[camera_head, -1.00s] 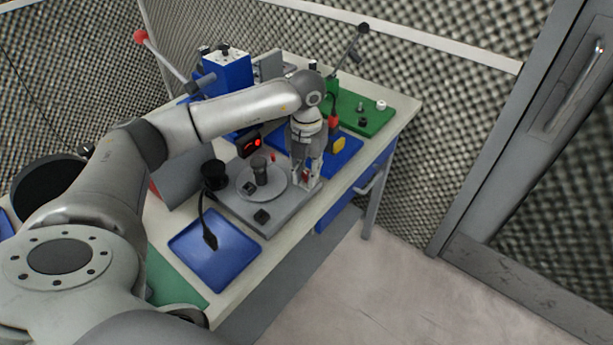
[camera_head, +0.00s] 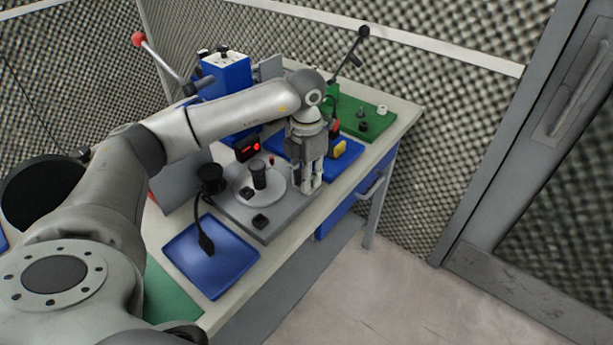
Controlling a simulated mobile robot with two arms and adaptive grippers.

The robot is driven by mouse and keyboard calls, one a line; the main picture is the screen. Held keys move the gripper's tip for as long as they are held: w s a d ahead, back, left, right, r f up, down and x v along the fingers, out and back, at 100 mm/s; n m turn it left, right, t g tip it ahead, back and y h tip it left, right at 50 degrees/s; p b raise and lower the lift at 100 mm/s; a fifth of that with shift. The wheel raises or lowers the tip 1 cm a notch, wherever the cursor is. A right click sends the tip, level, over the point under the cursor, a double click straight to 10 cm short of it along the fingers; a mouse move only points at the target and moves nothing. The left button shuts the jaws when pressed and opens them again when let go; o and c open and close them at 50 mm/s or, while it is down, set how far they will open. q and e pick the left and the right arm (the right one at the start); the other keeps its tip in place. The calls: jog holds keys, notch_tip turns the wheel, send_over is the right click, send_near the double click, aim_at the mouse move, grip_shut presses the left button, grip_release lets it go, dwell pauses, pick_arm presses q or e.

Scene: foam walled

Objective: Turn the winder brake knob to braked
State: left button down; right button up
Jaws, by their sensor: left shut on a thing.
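The winder (camera_head: 234,213) is a grey base plate on the bench with a pale round disc (camera_head: 275,190) and a black upright spindle (camera_head: 259,173) at its middle. My left gripper (camera_head: 311,186) points down over the right end of the base plate, beside the disc. Its fingers are closed around the winder brake knob, which they hide, so I cannot read its position. A black square knob (camera_head: 260,221) sits on the plate's front part. A small display (camera_head: 248,149) with red digits stands behind the disc. My right gripper is not in view.
A blue tray (camera_head: 226,268) with a black cabled piece lies at the front left. A blue plate with a yellow block (camera_head: 346,149) and a green plate (camera_head: 383,127) lie beyond my gripper. A blue press (camera_head: 226,80) with a red-tipped lever stands behind. Floor is clear right of the bench.

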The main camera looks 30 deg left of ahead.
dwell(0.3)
pick_arm(q)
jog(key=c, duration=1.3)
grip_release()
jog(key=shift+o, duration=0.2)
notch_tip(320, 180, up, 12)
jog(key=shift+r, duration=0.1)
